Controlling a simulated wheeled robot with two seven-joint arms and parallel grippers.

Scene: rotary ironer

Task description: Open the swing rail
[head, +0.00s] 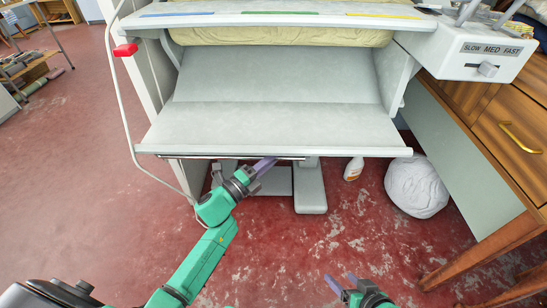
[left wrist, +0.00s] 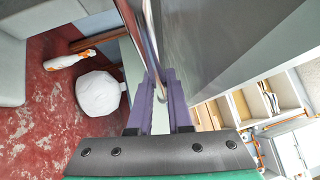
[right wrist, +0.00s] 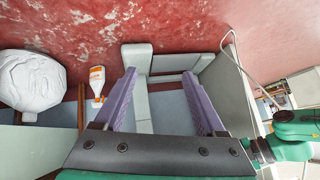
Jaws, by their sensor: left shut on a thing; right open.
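The swing rail (head: 225,157) is a thin metal bar along the underside of the front edge of the ironer's grey feed tray (head: 270,120). My left gripper (head: 268,163) has its purple fingers at this bar, right of its middle. In the left wrist view the bar (left wrist: 152,45) runs between the fingers (left wrist: 161,76), which are shut on it. My right gripper (head: 338,279) is open and empty, low over the floor at the lower right. Its spread fingers (right wrist: 159,73) show in the right wrist view, well apart from the rail.
The ironer's grey foot (head: 310,190) stands below the tray. A wooden desk (head: 500,125) closes off the right side. Red floor is open in front.

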